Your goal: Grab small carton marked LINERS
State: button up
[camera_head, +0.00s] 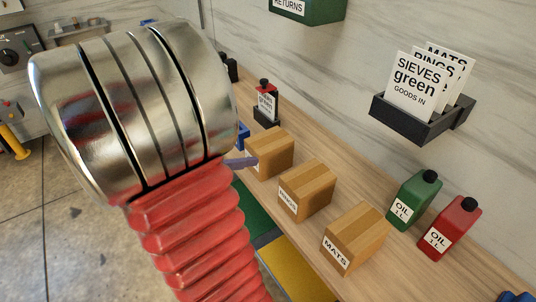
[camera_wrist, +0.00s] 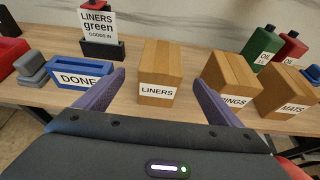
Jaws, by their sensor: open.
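The small carton marked LINERS (camera_wrist: 158,68) is a brown box with a tape strip, standing upright on the bench in the middle of the wrist view, its label facing me. My gripper (camera_wrist: 160,92) is open, with its two purple fingers to the left and right of the carton in that picture. I see no contact between the fingers and the carton. In the head view, a carton (camera_head: 272,153) stands beside a purple finger of my gripper (camera_head: 240,162); its label is hidden there. My red and metal arm covers much of that view's left side.
The carton marked RINGS (camera_wrist: 229,79) stands close on the right, with the MATS carton (camera_wrist: 290,92) beyond. A blue DONE bin (camera_wrist: 84,66) is on the left. A LINERS card holder (camera_wrist: 103,49) stands behind. Green (camera_head: 414,200) and red (camera_head: 452,228) oil bottles stand near the wall.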

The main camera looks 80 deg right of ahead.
aim_at(251, 147)
jog(key=shift+x, duration=3.35)
jog(key=shift+x, duration=2.65)
jog(key=shift+a+f, duration=0.1)
jog(key=shift+f, duration=0.05)
jog(key=shift+c, duration=0.4)
jog(key=c, duration=1.5)
